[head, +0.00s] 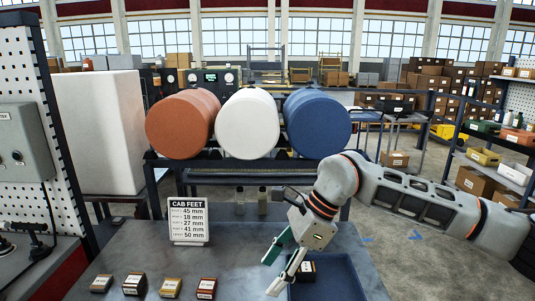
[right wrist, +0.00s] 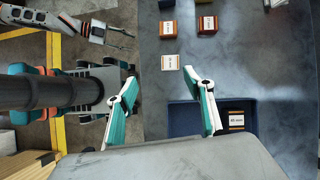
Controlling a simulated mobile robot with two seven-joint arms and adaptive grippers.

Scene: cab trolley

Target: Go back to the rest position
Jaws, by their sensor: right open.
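My right gripper (head: 271,276) reaches in from the right in the head view, tilted down over the left side of a blue tray (head: 345,276). Its green-and-white fingers are spread with nothing between them, also in the right wrist view (right wrist: 160,75). A dark block with a white label (head: 307,266) lies in the tray, partly behind the gripper in the head view. It shows clear of the fingers in the right wrist view (right wrist: 237,119). My left gripper (right wrist: 120,38) shows small at the upper left of the right wrist view, away from the table. Its finger opening is unclear.
Several labelled blocks (head: 170,287) line the table's front. A CAB FEET sign (head: 188,221) stands behind them, with small bottles (head: 262,201) further right. Orange (head: 182,124), white (head: 248,124) and blue (head: 318,124) rolls lie on a rack beyond. A pegboard (head: 28,140) borders the left.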

